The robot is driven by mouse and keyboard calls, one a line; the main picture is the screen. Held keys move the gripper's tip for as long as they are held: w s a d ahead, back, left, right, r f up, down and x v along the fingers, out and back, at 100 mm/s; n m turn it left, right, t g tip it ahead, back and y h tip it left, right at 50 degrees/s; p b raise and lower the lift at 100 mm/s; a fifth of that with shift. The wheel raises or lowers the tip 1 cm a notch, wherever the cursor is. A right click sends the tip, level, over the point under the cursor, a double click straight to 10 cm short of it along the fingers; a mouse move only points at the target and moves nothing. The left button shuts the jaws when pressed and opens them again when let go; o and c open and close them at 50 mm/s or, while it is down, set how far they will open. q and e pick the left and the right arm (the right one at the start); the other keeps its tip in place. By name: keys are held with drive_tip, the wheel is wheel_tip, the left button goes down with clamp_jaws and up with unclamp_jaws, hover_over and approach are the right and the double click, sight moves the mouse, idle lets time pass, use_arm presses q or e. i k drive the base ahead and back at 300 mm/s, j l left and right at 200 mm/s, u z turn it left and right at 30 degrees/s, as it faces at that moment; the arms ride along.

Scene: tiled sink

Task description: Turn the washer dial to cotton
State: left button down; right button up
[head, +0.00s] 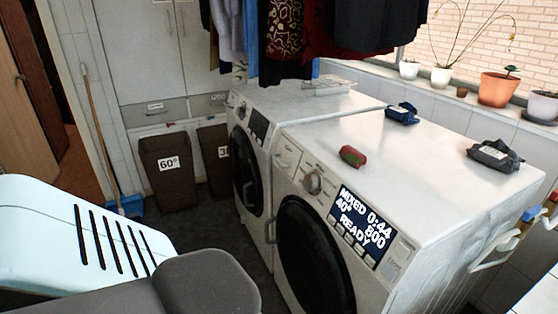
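The nearer white washer (428,165) stands at the centre right, its front facing left and toward me. Its round silver dial (312,182) is on the upper front panel, left of the display. The dark display (359,228) reads "MIXED 0:44", "40°", "800" and "READY". The programme marks around the dial are too small to read. Neither gripper is in view. Nothing touches the dial.
My own pale blue and grey parts fill the lower left. A second white machine (262,121) stands behind the washer. A red-green item (352,157) and dark packets (494,155) lie on the washer top. Bins (168,185) stand at the back; clothes hang above.

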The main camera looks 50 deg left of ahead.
sight(310, 181)
drive_tip(key=u, duration=1.35)
